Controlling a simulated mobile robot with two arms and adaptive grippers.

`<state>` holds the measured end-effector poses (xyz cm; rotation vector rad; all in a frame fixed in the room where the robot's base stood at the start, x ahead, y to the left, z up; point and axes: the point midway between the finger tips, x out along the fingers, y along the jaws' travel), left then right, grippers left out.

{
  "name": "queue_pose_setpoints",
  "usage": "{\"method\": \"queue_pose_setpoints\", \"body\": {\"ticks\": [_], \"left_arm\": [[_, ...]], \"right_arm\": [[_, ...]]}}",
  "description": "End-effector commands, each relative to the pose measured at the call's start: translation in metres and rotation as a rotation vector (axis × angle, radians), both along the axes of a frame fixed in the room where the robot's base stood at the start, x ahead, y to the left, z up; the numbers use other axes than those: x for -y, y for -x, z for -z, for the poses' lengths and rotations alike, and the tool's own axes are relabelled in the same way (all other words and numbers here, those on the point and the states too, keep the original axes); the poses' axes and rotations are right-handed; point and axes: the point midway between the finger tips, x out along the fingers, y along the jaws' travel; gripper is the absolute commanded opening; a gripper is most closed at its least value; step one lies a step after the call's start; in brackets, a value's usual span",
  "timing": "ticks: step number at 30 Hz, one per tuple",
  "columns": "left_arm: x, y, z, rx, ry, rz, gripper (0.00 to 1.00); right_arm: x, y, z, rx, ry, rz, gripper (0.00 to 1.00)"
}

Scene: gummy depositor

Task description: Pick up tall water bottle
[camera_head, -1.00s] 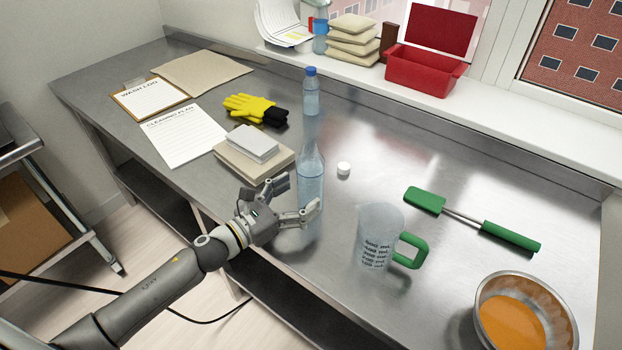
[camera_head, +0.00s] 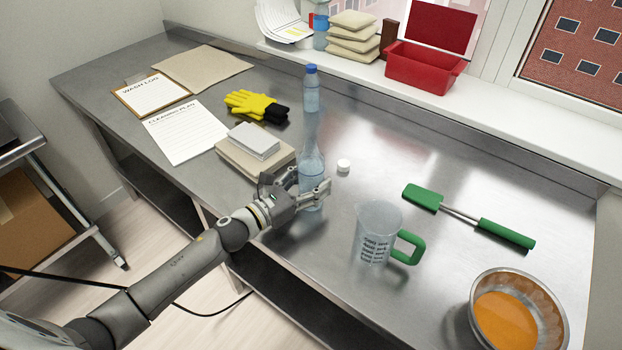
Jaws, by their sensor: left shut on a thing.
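A small white cap (camera_head: 344,166) lies on the counter just right of the tall bottle. My right gripper is not in view.
A measuring jug with a green handle (camera_head: 378,235) stands close at the right of the gripper. A green spatula (camera_head: 465,215) and a metal bowl of orange stuff (camera_head: 512,315) lie farther right. Stacked cloths (camera_head: 250,155) and yellow gloves (camera_head: 250,105) are at the left.

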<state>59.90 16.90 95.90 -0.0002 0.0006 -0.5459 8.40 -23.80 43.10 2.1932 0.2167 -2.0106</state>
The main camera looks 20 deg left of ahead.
Motion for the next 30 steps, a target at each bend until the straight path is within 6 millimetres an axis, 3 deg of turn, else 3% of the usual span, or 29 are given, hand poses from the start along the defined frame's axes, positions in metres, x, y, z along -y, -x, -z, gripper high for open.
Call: {"method": "queue_pose_setpoints", "body": {"ticks": [1, 4, 17, 22, 30], "left_arm": [[0.000, 0.000, 0.000, 0.000, 0.000, 0.000, 0.32], [0.000, 0.000, 0.000, 0.000, 0.000, 0.000, 0.19], [0.000, 0.000, -0.011, 0.007, -0.002, 0.002, 0.19], [0.000, 0.000, -0.035, 0.009, -0.006, 0.004, 0.19], [-0.026, 0.041, -0.089, 0.005, -0.008, 0.003, 0.19]], "right_arm": [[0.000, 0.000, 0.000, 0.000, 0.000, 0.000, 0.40], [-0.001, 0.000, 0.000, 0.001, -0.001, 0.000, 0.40], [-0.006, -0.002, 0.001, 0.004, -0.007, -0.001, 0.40], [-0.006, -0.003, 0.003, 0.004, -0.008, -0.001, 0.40], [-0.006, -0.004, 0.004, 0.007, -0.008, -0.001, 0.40]]}}
